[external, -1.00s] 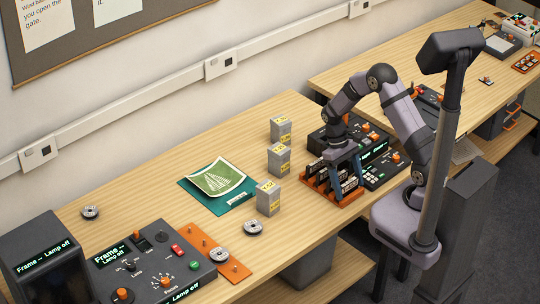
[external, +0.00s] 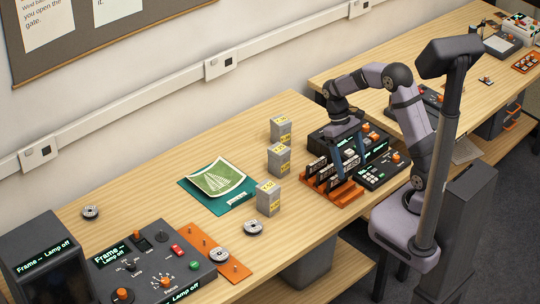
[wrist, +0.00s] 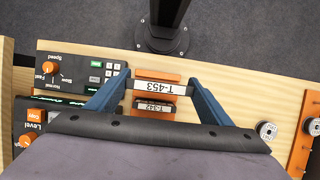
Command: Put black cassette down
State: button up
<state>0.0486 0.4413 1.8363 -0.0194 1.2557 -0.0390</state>
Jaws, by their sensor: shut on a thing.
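The black cassette (wrist: 158,85), with a white label reading T-453, is between the fingers of my gripper (wrist: 158,87). My gripper is shut on it, over the orange rack (wrist: 158,75). The label looks larger in the wrist view than the neighbouring T-342 cassette (wrist: 153,105), so it appears to be higher. In the external view my gripper (external: 350,160) points down over the orange rack (external: 342,203), where several black cassettes (external: 312,167) stand. The held cassette is partly hidden there by my fingers, and I cannot tell its exact clearance from the rack.
Control panels (external: 375,170) with orange knobs stand close beside and behind the rack. Round reels (external: 253,228) lie farther left. The wood between the boxes and rack is clear.

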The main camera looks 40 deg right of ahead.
jog(key=shift+r, duration=0.45)
jog(key=shift+r, duration=0.25)
jog(key=r, duration=0.4)
jog(key=shift+w+r, duration=0.2)
jog(key=w+a+f+m+t+y+b, duration=0.1)
jog(key=w+a+m+y+b, duration=0.1)
jog(key=w+a+m, duration=0.35)
jog(key=w+a+f+m+t+y+b, duration=0.1)
jog(key=w+a+m+y, duration=0.1)
jog(key=w+m, duration=0.5)
notch_tip(320, 180, up, 2)
jog(key=m+t+b, duration=0.4)
jog(key=m+t, duration=0.2)
jog(key=m, duration=0.8)
send_over(244, 186)
jog(key=shift+m+h, duration=0.25)
jog(key=shift+h, duration=0.15)
jog(key=shift+a+f+p, duration=0.1)
jog(key=shift+f+p, duration=0.5)
jog(key=shift+f, duration=6.9)
